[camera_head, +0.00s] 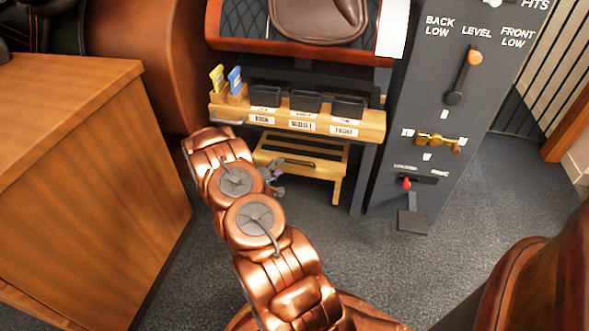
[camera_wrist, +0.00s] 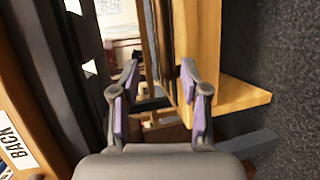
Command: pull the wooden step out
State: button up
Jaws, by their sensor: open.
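The wooden step (camera_head: 318,153) is a light wood step stool with a dark bar along its front edge. It stands low under the wooden label shelf in the head view. My gripper (camera_head: 275,178) is at the step's left front, partly hidden behind my copper arm. In the wrist view the fingers of my gripper (camera_wrist: 160,82) are spread apart with purple pads. Wooden boards of the step (camera_wrist: 208,42) show beyond and between the fingers, more to the right. The right finger overlaps a board; I cannot tell whether it touches.
The wooden shelf (camera_head: 370,124) with labelled dark bins sits above the step. A grey panel (camera_head: 430,130) with levers stands at the right. A wooden cabinet (camera_head: 90,190) fills the left. Grey carpet (camera_head: 345,245) in front of the step is clear.

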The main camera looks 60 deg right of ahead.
aim_at(293, 163)
jog(key=shift+g, duration=0.3)
jog(key=shift+s+f+b+x, duration=0.1)
jog(key=shift+s+b+x, duration=0.3)
jog(key=shift+x, duration=1.05)
jog(key=shift+s+f+b+x, duration=0.15)
jog(key=shift+b+x, duration=0.4)
jog(key=shift+x, duration=0.95)
jog(key=shift+s+b+x, duration=0.35)
jog(key=shift+b+x, duration=0.15)
jog(key=shift+x, duration=0.95)
jog(key=shift+a, duration=0.15)
jog(key=shift+c, duration=0.4)
grip_shut()
